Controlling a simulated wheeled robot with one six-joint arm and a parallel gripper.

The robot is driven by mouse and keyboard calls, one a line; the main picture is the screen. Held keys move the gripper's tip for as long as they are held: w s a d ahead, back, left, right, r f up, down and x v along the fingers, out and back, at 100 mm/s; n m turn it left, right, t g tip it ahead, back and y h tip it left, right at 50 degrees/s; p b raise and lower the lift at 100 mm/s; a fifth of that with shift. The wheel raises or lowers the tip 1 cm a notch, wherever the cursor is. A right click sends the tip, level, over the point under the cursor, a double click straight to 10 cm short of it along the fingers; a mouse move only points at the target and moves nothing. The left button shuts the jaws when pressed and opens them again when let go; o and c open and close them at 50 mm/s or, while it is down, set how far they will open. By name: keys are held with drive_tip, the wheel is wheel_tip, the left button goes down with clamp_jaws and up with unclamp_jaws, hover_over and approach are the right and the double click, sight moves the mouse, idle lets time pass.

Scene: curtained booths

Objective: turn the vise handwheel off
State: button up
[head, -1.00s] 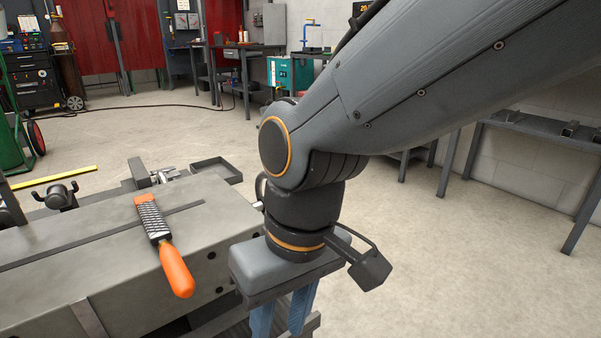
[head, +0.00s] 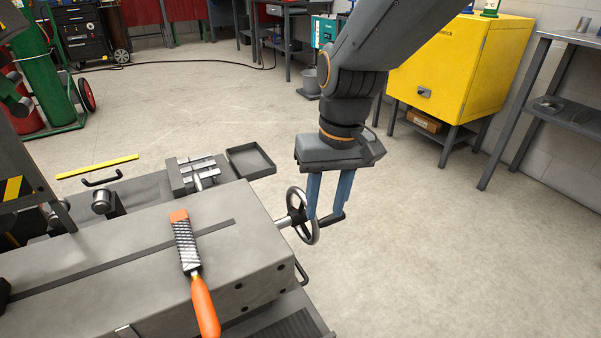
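The vise handwheel (head: 291,201) is a dark spoked ring on a short metal shaft at the right end of the grey vise body (head: 262,245). A dark crank handle (head: 332,219) sticks out from its right side. My gripper (head: 328,211) points down just right of the wheel, its two blue fingers apart with a clear gap between them. The left finger overlaps the wheel's right rim in the picture, and the right fingertip is close to the handle's outer end. I cannot tell whether either finger touches the wheel or handle.
An orange-handled rasp (head: 190,255) lies on the vise top. A shallow dark tray (head: 269,160) and a small metal vise (head: 195,172) sit behind. A yellow cabinet (head: 455,75) stands at back right. The floor right of the wheel is clear.

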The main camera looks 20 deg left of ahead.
drive_tip(key=w+a+p, duration=0.3)
drive_tip(key=a+p, duration=0.1)
drive_tip(key=p, duration=0.1)
drive_tip(key=w+a+r+p, duration=0.1)
drive_tip(key=w+a+p, duration=0.1)
drive_tip(key=p, duration=0.1)
drive_tip(key=shift+w+a+r, duration=0.1)
drive_tip(key=shift+w+a, duration=0.2)
drive_tip(key=shift+w, duration=0.05)
drive_tip(key=p, duration=0.8)
hover_over(290, 200)
drive_tip(key=f, duration=0.3)
drive_tip(key=shift+w+d+f+n+h, duration=0.2)
drive_tip(key=shift+w+n+h, duration=0.1)
drive_tip(key=shift+h, duration=0.1)
drive_tip(key=shift+w+a+f+p, duration=0.2)
drive_tip(key=shift+a+f+p, duration=0.15)
drive_tip(key=shift+f+p, duration=0.35)
wheel_tip(290, 200, down, 8)
drive_tip(key=shift+r, duration=0.2)
clamp_jaws()
